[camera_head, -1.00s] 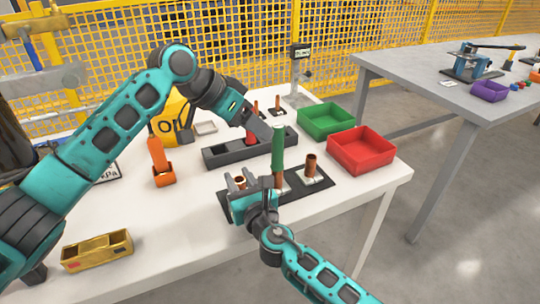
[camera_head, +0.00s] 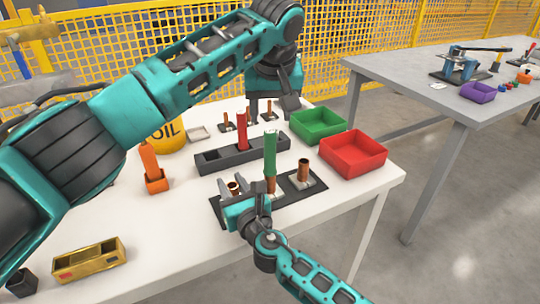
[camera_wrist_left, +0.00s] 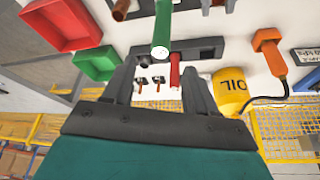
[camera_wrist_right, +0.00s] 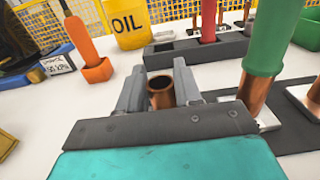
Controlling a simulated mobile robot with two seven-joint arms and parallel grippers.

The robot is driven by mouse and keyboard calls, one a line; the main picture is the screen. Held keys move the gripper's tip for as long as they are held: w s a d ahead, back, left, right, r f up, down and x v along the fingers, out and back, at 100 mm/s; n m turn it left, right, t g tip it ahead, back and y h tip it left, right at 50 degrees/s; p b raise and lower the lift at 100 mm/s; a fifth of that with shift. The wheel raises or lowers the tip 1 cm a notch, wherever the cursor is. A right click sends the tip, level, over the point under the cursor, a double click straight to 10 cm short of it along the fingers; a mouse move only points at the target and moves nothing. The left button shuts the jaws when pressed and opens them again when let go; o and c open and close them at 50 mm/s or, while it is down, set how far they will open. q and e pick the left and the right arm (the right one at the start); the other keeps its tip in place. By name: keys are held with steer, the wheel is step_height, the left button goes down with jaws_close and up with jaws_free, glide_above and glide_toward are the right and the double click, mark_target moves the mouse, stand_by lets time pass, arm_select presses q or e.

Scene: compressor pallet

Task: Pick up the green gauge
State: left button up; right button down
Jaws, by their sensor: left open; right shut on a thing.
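The green gauge (camera_head: 270,155) is a green cylinder standing upright on a copper tube on the dark plate (camera_head: 314,187). It also shows in the left wrist view (camera_wrist_left: 162,30) and the right wrist view (camera_wrist_right: 267,35). My left gripper (camera_head: 271,108) is open and empty, behind and above the green gauge, apart from it. My right gripper (camera_wrist_right: 159,85) is shut on a short copper tube (camera_wrist_right: 160,93) at the plate's left end, left of the green gauge. A red gauge (camera_head: 242,132) stands in the dark slotted rack (camera_head: 270,151).
A green bin (camera_head: 318,124) and a red bin (camera_head: 354,154) stand at right. A yellow mesh fence stands behind. The front table has free room.

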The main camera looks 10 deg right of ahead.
mark_target(271, 132)
arm_select(q)
steer(key=x, duration=0.3)
steer(key=shift+f, duration=0.1)
steer(key=x, duration=0.2)
steer(key=s+x, duration=0.1)
steer(key=x, duration=0.1)
steer(key=shift+w+f, duration=0.1)
steer(key=shift+f, duration=0.15)
steer(key=shift+w+f, duration=0.25)
steer(key=shift+f, duration=0.3)
steer(key=shift+c, duration=0.2)
jaws_close()
